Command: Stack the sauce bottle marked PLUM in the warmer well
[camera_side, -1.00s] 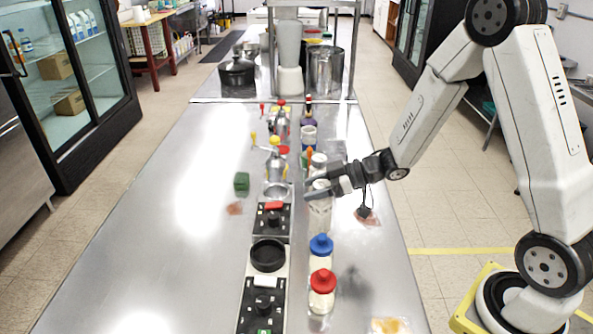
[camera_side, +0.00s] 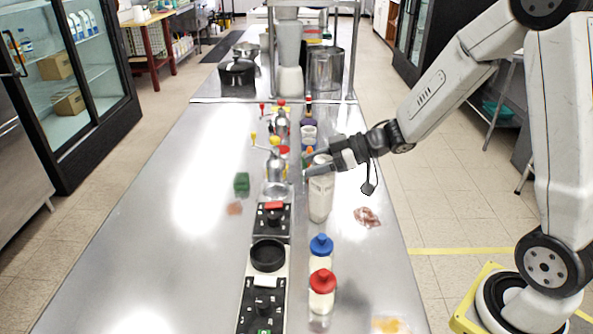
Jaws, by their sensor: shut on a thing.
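My gripper (camera_side: 312,168) is shut on a pale, cream-coloured bottle (camera_side: 321,200) near its top. The bottle looks upright over the middle of the steel counter; I cannot tell whether its base touches it. Its label is too small to read. A dark purple bottle (camera_side: 308,113) with a white label stands farther back; that label is also unreadable. A black round well (camera_side: 267,255) sits in a unit with black control panels, to the near left of the held bottle. The well looks empty.
A blue-capped bottle (camera_side: 321,250) and a red-capped bottle (camera_side: 322,290) stand right of the well. Metal pump dispensers (camera_side: 275,165) stand behind the panels. A green block (camera_side: 241,183) lies to the left. The counter's left side is largely clear.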

